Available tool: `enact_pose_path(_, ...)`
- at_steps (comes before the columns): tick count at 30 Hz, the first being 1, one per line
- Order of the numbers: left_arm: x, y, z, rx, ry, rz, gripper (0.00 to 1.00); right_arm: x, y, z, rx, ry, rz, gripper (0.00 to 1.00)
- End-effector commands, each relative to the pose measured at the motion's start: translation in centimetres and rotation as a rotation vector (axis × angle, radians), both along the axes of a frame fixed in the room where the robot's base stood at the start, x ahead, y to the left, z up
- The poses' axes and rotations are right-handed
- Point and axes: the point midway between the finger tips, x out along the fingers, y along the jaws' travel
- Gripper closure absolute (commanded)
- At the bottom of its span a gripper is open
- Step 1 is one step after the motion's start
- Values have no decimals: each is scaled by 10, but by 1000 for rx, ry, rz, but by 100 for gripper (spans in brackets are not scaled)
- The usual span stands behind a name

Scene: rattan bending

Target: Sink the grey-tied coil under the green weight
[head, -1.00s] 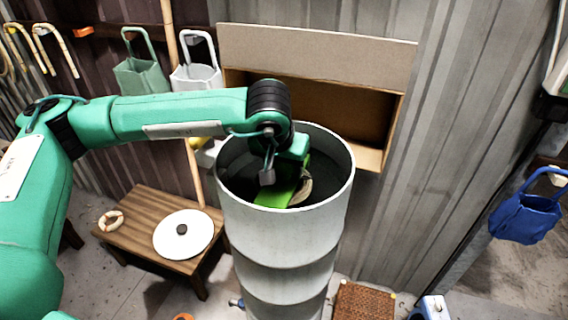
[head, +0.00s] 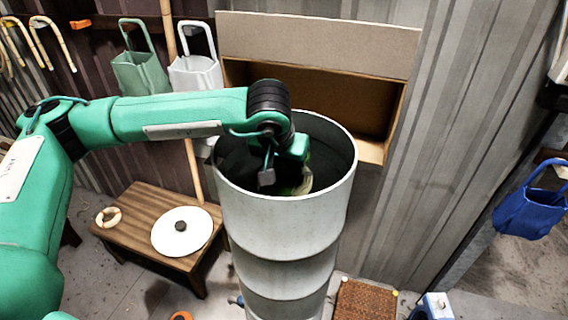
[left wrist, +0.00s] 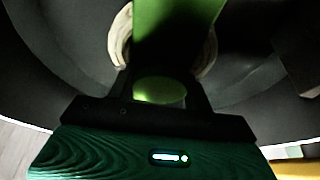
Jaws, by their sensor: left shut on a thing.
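My left gripper (left wrist: 160,88) reaches down inside the tall grey drum (head: 285,225) and is shut on the green weight (left wrist: 178,30). In the head view the drum's near wall and my wrist hide most of the weight and the fingers. A pale rattan coil (left wrist: 120,35) lies behind the weight in the left wrist view, showing on both sides of it. A bit of the coil also shows in the head view (head: 306,183). Its tie is hidden, and I cannot tell whether the weight presses on it. My right gripper is not in view.
A wooden bench (head: 150,232) left of the drum holds a white round lid (head: 182,238) and a small pale ring (head: 108,217). An open cardboard-coloured box (head: 385,148) is behind the drum. A blue bucket (head: 532,213) hangs at the right.

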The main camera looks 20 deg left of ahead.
Motion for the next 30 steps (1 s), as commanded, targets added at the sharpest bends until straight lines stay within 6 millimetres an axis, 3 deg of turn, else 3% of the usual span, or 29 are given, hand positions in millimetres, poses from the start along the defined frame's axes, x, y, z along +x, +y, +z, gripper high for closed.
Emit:
enact_pose_path(11, 0, 0, -4, -1, -3, 0, 99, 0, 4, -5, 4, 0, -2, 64)
enact_pose_path(12, 0, 0, -4, -1, -3, 0, 45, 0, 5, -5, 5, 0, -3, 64)
enact_pose_path(15, 0, 0, -4, -1, -3, 0, 25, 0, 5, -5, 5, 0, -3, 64)
enact_pose_path(25, -1, 0, -5, 0, 1, 0, 23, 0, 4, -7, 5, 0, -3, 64)
enact_pose_path(30, -7, 0, 12, -1, -3, 1, 23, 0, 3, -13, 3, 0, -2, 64)
